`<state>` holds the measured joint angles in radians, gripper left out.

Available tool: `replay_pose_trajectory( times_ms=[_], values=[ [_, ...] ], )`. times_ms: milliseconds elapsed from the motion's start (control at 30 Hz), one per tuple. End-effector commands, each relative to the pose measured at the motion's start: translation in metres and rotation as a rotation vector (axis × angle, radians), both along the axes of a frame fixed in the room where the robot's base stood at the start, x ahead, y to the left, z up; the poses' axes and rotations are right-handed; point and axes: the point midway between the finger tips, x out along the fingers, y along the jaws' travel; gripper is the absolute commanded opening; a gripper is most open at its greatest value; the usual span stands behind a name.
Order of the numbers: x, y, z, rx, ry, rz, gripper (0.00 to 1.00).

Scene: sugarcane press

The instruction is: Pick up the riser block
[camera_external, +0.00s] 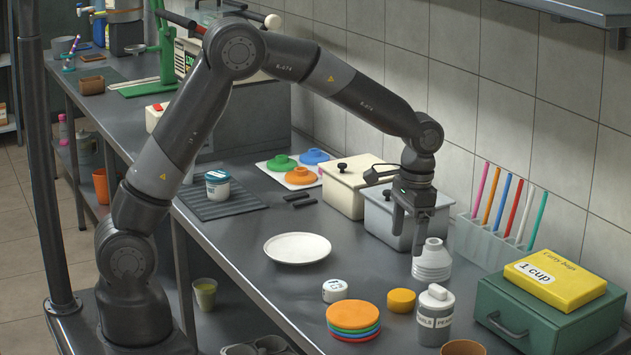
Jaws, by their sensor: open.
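My gripper (409,230) is open and points down over the counter at the right. Its fingers are in front of the grey lidded bin (378,214) and just to the upper left of a white ribbed bottle (432,262); I cannot tell whether they touch it. No object is clearly recognizable as the riser block. Candidates are two small dark bars (300,204) lying flat between the ribbed mat and the cream bin, a small yellow round block (402,300), and a white round piece with dark marks (335,290). Nothing shows between the fingers.
A white plate (297,248) lies mid-counter. Stacked coloured discs (353,317), a grey labelled bottle (435,313) and a green box (540,309) under a yellow packet (555,280) stand at the front. Straws in a rack (490,240) line the wall. Counter around the plate is clear.

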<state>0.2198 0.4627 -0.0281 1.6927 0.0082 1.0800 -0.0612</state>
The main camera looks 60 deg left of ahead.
Motion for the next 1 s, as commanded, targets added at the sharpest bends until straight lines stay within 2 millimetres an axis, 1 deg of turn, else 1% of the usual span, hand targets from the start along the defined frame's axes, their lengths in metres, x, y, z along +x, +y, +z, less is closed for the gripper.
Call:
replay_pose_trajectory(
  times_ms=[33, 200, 500, 700, 867, 1000],
  values=[
    [0.004, -0.004, -0.009, 0.003, 0.013, -0.004, 0.80],
    [0.008, -0.009, -0.024, 0.006, 0.028, -0.008, 0.80],
    [0.003, -0.008, -0.068, 0.006, 0.029, -0.008, 0.80],
    [-0.001, -0.009, -0.082, 0.006, 0.028, -0.008, 0.80],
    [-0.009, -0.012, -0.105, 0.006, 0.029, -0.009, 0.80],
    [-0.011, -0.011, -0.122, 0.006, 0.028, -0.008, 0.80]
  ],
)
